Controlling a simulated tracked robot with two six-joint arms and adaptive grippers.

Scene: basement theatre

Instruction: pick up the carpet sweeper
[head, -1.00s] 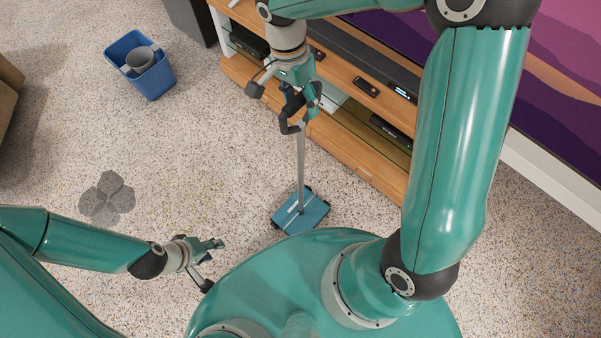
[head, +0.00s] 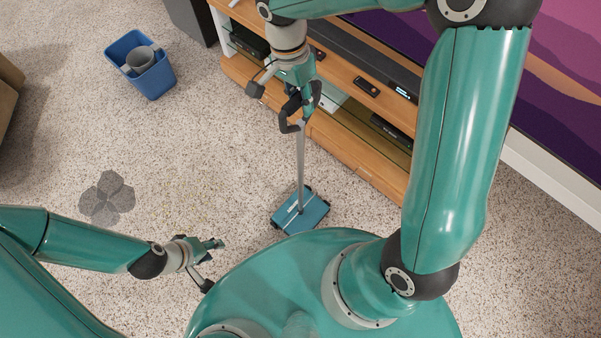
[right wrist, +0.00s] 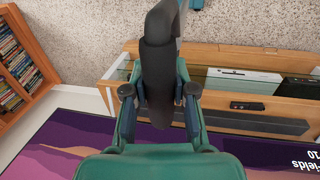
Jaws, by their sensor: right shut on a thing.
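The carpet sweeper has a teal head (head: 300,213) resting on the carpet or very close to it; I cannot tell which. My right gripper (head: 303,98) is shut on the upper part of this handle. My left gripper (head: 213,265) is open and empty at the lower left, well apart from the sweeper.
A wooden media stand (head: 350,150) with devices on its shelves is close beside the sweeper on the right. A blue bin (head: 152,82) holding a grey container stands at the upper left. A grey flower-shaped patch (head: 107,199) lies on the carpet. Open carpet lies left of the sweeper.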

